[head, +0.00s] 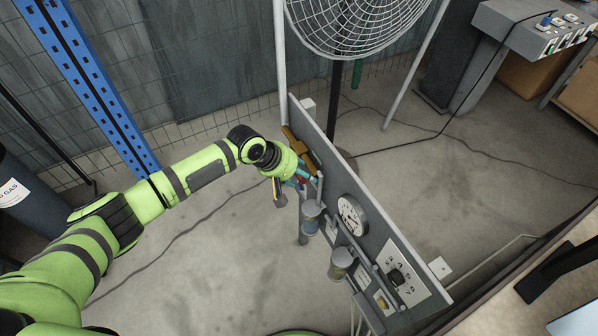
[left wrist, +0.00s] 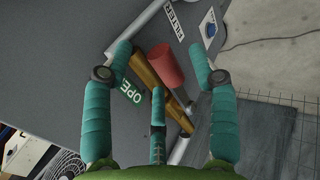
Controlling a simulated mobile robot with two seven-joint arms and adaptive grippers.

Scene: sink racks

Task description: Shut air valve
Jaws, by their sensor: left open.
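The grey panel (head: 325,160) stands upright in the middle of the head view. A brass-coloured bar (head: 298,148) is at its far left end. In the left wrist view the brass bar (left wrist: 160,85) runs diagonally, with a red cylinder (left wrist: 165,66) beside it and a green "OPEN" label (left wrist: 130,92) close by. I cannot tell how the cylinder joins the bar. My left gripper (head: 290,188) is at the panel's left end, partly hidden behind my wrist. In the left wrist view its teal fingers (left wrist: 160,62) are open, spread on both sides of the bar and cylinder.
A round gauge (head: 352,215), two cylindrical filter bowls (head: 311,217) and a dark selector knob (head: 396,277) are along the panel. A fan (head: 358,22) stands behind it. A blue rack post (head: 95,85) is at left. The concrete floor right of the panel is mostly clear.

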